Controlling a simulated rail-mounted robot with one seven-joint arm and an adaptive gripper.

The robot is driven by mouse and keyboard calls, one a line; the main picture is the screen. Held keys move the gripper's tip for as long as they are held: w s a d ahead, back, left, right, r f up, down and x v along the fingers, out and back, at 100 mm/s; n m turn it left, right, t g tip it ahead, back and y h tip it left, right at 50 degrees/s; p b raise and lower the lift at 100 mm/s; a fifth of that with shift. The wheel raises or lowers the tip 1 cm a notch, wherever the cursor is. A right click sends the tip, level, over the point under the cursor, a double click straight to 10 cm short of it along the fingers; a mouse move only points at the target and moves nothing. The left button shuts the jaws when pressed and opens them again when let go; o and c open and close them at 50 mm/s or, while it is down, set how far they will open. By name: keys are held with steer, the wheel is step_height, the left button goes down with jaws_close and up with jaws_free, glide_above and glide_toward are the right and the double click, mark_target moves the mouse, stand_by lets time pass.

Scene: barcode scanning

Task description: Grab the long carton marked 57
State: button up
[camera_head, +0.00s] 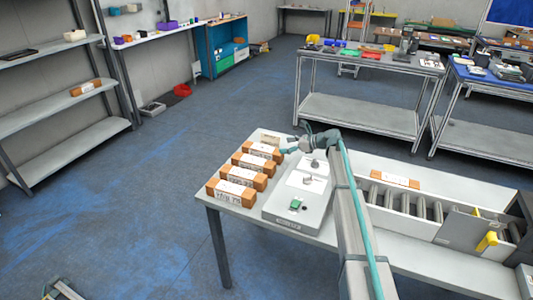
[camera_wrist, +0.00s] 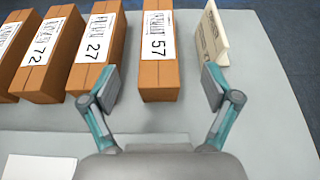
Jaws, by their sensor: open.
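The long carton marked 57 (camera_wrist: 161,78) is brown with a white label and lies between my fingers in the wrist view, its near end toward my palm. In the head view it is the farthest carton (camera_head: 262,150) of the row. My gripper (camera_wrist: 159,86) is open, with one finger on each side of that carton and nothing held. In the head view my gripper (camera_head: 288,150) is at the right end of this carton. I cannot tell whether the fingers are level with the carton.
The carton marked 27 (camera_wrist: 96,50) is close left of my left finger, with the carton marked 72 (camera_wrist: 48,62) beyond it. A beige standing sign (camera_wrist: 212,40) is close by my right finger. A white scanner unit (camera_head: 290,215) and a roller conveyor (camera_head: 420,208) share the table.

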mark_target(265, 148)
steer(key=p+x, duration=0.1)
steer(key=x, duration=0.4)
steer(key=shift+a+f, duration=0.1)
steer(key=shift+a, duration=0.05)
steer(key=p+x, duration=0.2)
steer(key=x, duration=0.2)
steer(key=shift+a, duration=0.25)
steer(key=shift+w+a+f, duration=0.1)
steer(key=shift+a+f, duration=0.15)
steer(key=shift+a, duration=0.1)
steer(key=shift+c, duration=0.3)
steer(key=c, duration=1.6)
